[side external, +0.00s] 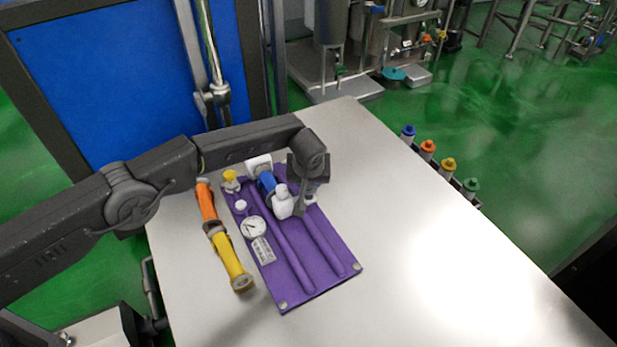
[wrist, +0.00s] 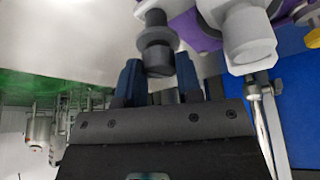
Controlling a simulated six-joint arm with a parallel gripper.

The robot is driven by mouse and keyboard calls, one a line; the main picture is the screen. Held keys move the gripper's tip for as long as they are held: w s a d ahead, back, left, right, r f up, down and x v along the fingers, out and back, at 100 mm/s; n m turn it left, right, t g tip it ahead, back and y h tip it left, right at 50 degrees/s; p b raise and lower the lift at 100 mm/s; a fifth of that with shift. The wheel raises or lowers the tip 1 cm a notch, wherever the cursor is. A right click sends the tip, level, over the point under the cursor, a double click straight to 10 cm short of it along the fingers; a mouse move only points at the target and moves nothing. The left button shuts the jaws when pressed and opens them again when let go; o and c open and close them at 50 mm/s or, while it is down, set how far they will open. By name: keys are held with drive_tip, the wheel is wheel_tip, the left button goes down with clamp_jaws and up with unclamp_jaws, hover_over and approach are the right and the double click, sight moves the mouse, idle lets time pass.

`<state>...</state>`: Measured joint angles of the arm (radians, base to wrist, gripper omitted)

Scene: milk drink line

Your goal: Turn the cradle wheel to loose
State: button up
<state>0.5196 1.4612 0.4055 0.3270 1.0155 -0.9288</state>
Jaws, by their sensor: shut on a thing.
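The purple cradle board (side external: 325,255) lies on the steel table, with a blue cylinder (side external: 266,183) and white blocks (side external: 282,207) near its far end. My gripper (side external: 309,195) is over the right side of that end, beside the white block. In the wrist view my gripper (wrist: 158,62) has a finger on each side of a dark grey stepped round knob, which looks like the cradle wheel (wrist: 156,45), and is shut on it. A pale block (wrist: 245,35) stands to its right. The wheel's setting cannot be read. My wrist hides the wheel in the side view.
An orange and yellow tube (side external: 231,262) lies left of the board. A round gauge (side external: 253,227) and a yellow-topped knob (side external: 230,177) are on the board. Several coloured-cap bottles (side external: 428,148) line the right table edge. The table's right side is clear.

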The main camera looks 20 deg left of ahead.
idle(0.3)
drive_tip(key=o, duration=0.9)
drive_tip(key=shift+o, duration=0.2)
drive_tip(key=v, duration=1.3)
drive_tip(key=shift+r, duration=0.35)
drive_tip(key=shift+s+d, duration=0.1)
drive_tip(key=shift+s, duration=0.05)
